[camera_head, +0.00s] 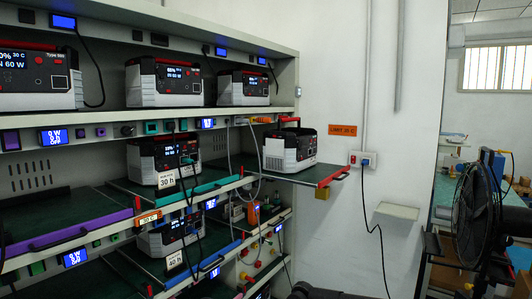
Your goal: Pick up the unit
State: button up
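Several box-shaped power units, black and white with red handles and lit displays, stand in the rack. One unit (290,149) sits upright on a pulled-out dark tray (322,174) with a red front edge, at the right end of the middle shelf. Its red handle is on top. Another unit (163,157) stands left of it behind a "30 h" card, and one more (170,236) is below behind a "40 h" card. My gripper's fingers are not in view. A dark rounded shape at the bottom edge is too cropped to identify.
The rack (298,90) fills the left side, with larger units on its top shelf. Cables hang near the pulled-out tray. A wall socket (362,159) with a hanging cable is right of it. A black fan (472,210) stands at far right. Space before the wall looks clear.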

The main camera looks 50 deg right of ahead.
aim_at(288, 151)
jog(key=z, duration=1.8)
jog(key=i+l, duration=0.25)
jog(key=i, duration=0.15)
